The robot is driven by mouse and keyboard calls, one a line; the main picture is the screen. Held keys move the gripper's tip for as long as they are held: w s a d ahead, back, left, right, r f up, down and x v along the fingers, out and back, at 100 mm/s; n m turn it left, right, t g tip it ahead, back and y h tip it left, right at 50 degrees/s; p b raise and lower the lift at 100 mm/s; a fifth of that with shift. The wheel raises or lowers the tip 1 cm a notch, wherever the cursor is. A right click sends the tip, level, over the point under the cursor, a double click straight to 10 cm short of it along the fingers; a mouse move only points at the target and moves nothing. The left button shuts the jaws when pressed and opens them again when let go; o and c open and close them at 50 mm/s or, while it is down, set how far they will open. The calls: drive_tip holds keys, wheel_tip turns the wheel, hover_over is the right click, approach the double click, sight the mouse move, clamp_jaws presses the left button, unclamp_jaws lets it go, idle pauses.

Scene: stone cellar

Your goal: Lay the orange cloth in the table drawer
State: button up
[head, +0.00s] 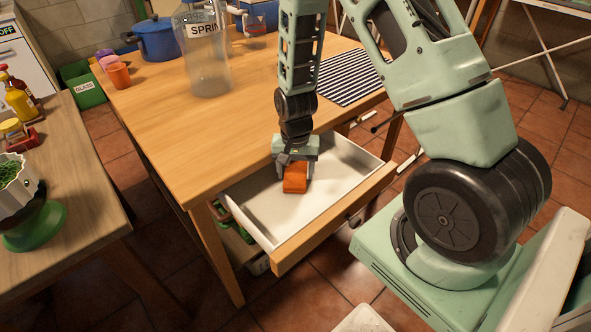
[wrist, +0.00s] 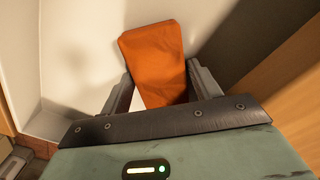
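The orange cloth (head: 295,177) is a small folded block inside the open table drawer (head: 262,228), over its white floor. In the wrist view the cloth (wrist: 155,58) sits between my gripper's two fingers, with its side edges against both fingertips. My gripper (head: 297,163) points down into the drawer and is shut on the cloth. I cannot tell whether the underside of the cloth touches the drawer floor. The drawer is pulled out from the wooden table and otherwise looks empty.
The wooden table (head: 160,105) holds a blue pot (head: 157,40), a clear bottle (head: 207,75), colored cups (head: 118,76) and a striped mat (head: 348,77). A second table (head: 75,190) stands at the left. A green bin (head: 84,88) is behind.

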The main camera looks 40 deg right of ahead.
sight(295, 172)
drive_tip(key=shift+r, duration=0.1)
wheel_tip(295, 172, up, 12)
drive_tip(key=p, duration=1.1)
drive_tip(key=a+r+n, duration=0.3)
drive_tip(key=a+r, duration=0.2)
drive_tip(key=a, duration=0.2)
drive_tip(key=s+a+r+n+y, duration=0.1)
drive_tip(key=s+a+r+n, duration=0.5)
drive_tip(key=a, duration=0.3)
drive_tip(key=s+a+r+n, duration=0.3)
drive_tip(key=s+r, duration=0.1)
drive_tip(key=s, duration=0.3)
drive_tip(key=s+a+r+n, duration=0.3)
drive_tip(key=s+r+n, duration=0.1)
drive_tip(key=s, duration=0.3)
drive_tip(key=shift+a+r, duration=0.35)
drive_tip(key=shift+r, duration=0.3)
